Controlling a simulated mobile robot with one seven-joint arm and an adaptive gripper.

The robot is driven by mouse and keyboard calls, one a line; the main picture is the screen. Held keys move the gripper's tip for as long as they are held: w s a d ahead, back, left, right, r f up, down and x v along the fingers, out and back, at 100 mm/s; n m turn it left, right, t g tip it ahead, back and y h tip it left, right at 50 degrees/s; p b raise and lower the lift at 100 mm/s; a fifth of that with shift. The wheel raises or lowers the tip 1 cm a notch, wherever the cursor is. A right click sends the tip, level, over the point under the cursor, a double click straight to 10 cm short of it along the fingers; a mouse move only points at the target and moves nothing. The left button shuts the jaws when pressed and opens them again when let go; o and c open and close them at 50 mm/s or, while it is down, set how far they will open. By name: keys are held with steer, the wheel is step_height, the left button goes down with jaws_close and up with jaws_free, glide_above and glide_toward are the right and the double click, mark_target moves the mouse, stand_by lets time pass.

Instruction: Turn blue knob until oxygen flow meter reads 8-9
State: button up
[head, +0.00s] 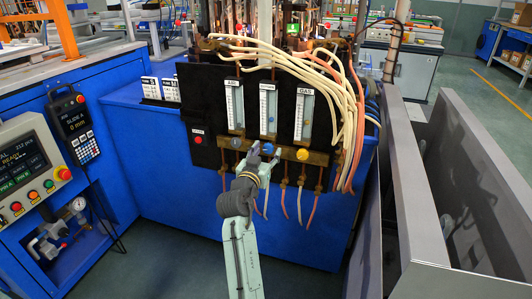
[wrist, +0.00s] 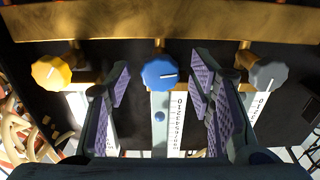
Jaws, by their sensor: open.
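The oxygen flow meter (wrist: 175,138) has a white scale below the knob in this view. A blue float (wrist: 160,117) shows low on the scale, nearer the zero end; its exact reading is too small to tell. In the head view my gripper (head: 262,158) is at the middle meter (head: 268,110) and partly hides the blue knob.
A yellow knob (wrist: 51,71) and a grey knob (wrist: 269,74) flank the blue one outside my fingers. A brass bar (wrist: 160,22) runs beside the knobs. Pale hoses (head: 300,62) arch over the panel, and a red button (head: 198,140) is at its left.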

steer(key=c, duration=1.1)
steer(key=shift+c, duration=0.2)
